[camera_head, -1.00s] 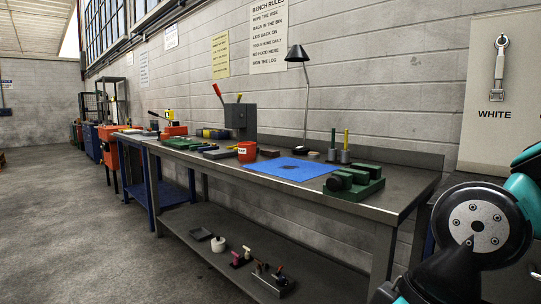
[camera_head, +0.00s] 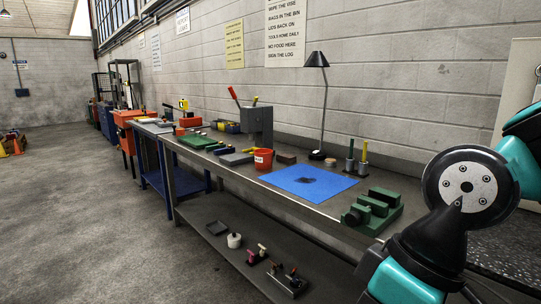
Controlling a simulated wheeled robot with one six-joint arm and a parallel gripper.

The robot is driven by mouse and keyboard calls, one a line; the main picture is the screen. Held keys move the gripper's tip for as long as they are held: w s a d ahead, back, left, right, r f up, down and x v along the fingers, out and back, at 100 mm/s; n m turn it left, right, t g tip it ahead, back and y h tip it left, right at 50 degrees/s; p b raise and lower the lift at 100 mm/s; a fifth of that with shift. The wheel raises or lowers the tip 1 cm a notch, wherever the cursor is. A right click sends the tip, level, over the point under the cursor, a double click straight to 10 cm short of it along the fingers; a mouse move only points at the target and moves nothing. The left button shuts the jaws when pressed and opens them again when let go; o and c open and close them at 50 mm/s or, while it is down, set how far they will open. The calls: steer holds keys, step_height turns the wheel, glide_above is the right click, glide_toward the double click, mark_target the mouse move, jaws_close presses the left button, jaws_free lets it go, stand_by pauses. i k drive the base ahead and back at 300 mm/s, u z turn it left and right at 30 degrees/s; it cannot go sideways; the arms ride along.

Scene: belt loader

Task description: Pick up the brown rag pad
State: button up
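A small dark brown block-like thing (camera_head: 286,157) lies on the grey workbench (camera_head: 225,178), just right of the red bucket (camera_head: 263,159) and behind the blue mat (camera_head: 300,182). It may be the brown rag pad, but it is too small to be sure. A dark patch shows on the mat. My arm, teal and black, fills the right side, in front of the bench's right end. My gripper is not in view, and nothing is seen touching the brown thing.
A green vise (camera_head: 373,210) sits at the bench's near right corner. A desk lamp (camera_head: 318,60) and holders with a yellow and a green stick (camera_head: 363,160) stand at the back. The lower shelf holds small tools.

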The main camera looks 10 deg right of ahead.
mark_target(284, 157)
steer(key=u, duration=0.6)
steer(key=i, duration=1.85)
steer(key=z, duration=0.25)
steer(key=i, duration=1.5)
steer(key=z, duration=0.95)
steer(key=i, duration=0.35)
steer(key=z, duration=0.15)
